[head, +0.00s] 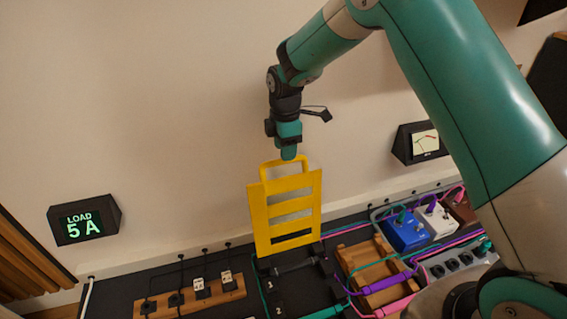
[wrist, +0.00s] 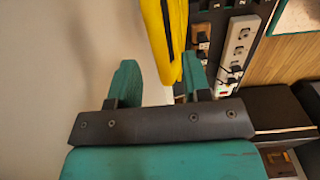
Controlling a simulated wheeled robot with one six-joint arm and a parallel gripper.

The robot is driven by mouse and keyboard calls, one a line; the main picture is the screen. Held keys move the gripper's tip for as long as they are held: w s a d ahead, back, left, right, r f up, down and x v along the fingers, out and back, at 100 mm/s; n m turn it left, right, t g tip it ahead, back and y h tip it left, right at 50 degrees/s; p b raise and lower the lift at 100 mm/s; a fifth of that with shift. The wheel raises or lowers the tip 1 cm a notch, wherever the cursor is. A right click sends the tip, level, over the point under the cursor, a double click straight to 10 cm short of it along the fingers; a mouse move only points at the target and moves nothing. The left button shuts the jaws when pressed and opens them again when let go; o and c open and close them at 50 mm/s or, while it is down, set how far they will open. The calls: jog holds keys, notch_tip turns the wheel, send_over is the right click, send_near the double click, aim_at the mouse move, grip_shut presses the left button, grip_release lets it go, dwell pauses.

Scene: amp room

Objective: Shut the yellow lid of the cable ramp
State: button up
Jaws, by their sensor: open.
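The yellow lid (head: 262,222) stands raised, close to upright, over the black cable ramp (head: 308,291), with its slotted face toward the head camera. Its loop handle (head: 265,170) is at the top. My gripper (head: 288,155) points down at this handle, at the lid's top edge. In the wrist view my gripper (wrist: 160,72) is open, and the yellow lid (wrist: 161,35) shows beyond and between the fingers, nearer the right one. Whether a finger touches the handle I cannot tell.
A wooden block with plugs (head: 190,298) lies left of the ramp. A wooden rack (head: 360,260), a blue pedal (head: 404,233), a white pedal (head: 436,219) and coloured cables crowd the right. A load display (head: 84,220) and a meter (head: 420,142) sit near the wall behind.

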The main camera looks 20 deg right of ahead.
jog(key=shift+f+b, duration=0.35)
jog(key=shift+f, duration=1.25)
